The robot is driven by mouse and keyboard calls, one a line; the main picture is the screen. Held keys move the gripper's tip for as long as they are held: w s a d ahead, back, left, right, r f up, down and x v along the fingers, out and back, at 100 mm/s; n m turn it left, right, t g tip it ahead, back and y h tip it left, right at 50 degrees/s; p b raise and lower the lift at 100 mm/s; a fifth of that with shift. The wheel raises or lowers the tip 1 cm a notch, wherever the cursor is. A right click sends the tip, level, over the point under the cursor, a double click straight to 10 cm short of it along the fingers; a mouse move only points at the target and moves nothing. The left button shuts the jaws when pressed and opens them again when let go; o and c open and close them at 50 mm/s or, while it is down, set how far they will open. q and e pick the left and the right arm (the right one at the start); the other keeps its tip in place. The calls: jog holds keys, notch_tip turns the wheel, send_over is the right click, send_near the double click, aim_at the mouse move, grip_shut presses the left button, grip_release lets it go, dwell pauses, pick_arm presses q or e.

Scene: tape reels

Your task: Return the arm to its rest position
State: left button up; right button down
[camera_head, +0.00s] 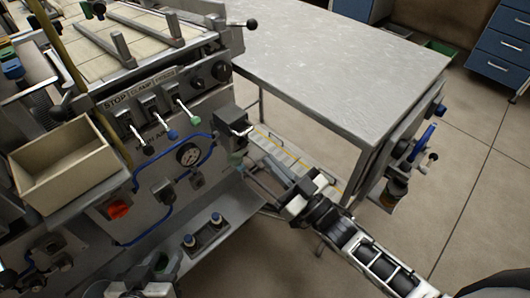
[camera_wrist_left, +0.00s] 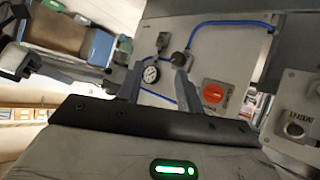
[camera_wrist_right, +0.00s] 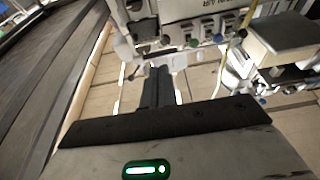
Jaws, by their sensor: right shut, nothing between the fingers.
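My right arm comes in from the lower right in the head view. Its gripper (camera_head: 270,180) is in the gap between the grey machine (camera_head: 190,155) and the metal table (camera_head: 340,60). In the right wrist view the right gripper's fingers (camera_wrist_right: 157,86) are together, with nothing between them. Part of my left arm shows at the bottom left edge of the head view, where its fingers cannot be made out. In the left wrist view my left gripper (camera_wrist_left: 158,88) has its fingers apart and empty, facing a panel with a gauge, blue tubing and a red knob.
The machine's front carries several levers, a red knob (camera_head: 118,209) and a beige open bin (camera_head: 70,163). The table's near corner and leg stand close to my right arm. Blue drawers (camera_head: 498,47) stand at the back right. The floor at right is clear.

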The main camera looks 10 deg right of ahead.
jog(key=s+d+f+m+g+h+p, duration=0.1)
jog(key=s+f+m+g+h, duration=0.3)
jog(key=s, duration=0.9)
notch_tip(320, 180, down, 2)
jog(key=d+g+h, duration=0.1)
jog(key=g+h, duration=0.2)
jog(key=shift+g+h, duration=0.3)
jog(key=shift+s, duration=0.1)
dwell(0.8)
